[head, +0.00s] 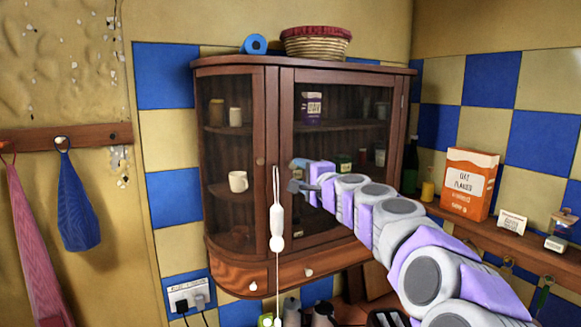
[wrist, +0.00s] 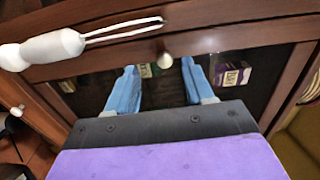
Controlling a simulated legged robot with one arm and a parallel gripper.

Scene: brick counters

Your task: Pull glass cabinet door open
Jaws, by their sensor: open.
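The brown wooden cabinet (head: 230,272) hangs on the tiled wall in the head view. Its glass door (head: 345,140) is shut, with jars on shelves behind the glass. My gripper (head: 298,175) is in front of the door's left side. Its two blue fingers (wrist: 158,68) are spread apart with nothing held between them.
A white handle on a cord (head: 276,215) hangs before the cabinet, left of my gripper; it also shows in the wrist view (wrist: 45,49). A basket (head: 316,44) and blue roll (head: 254,44) sit on top. An orange box (head: 468,183) stands on the right shelf.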

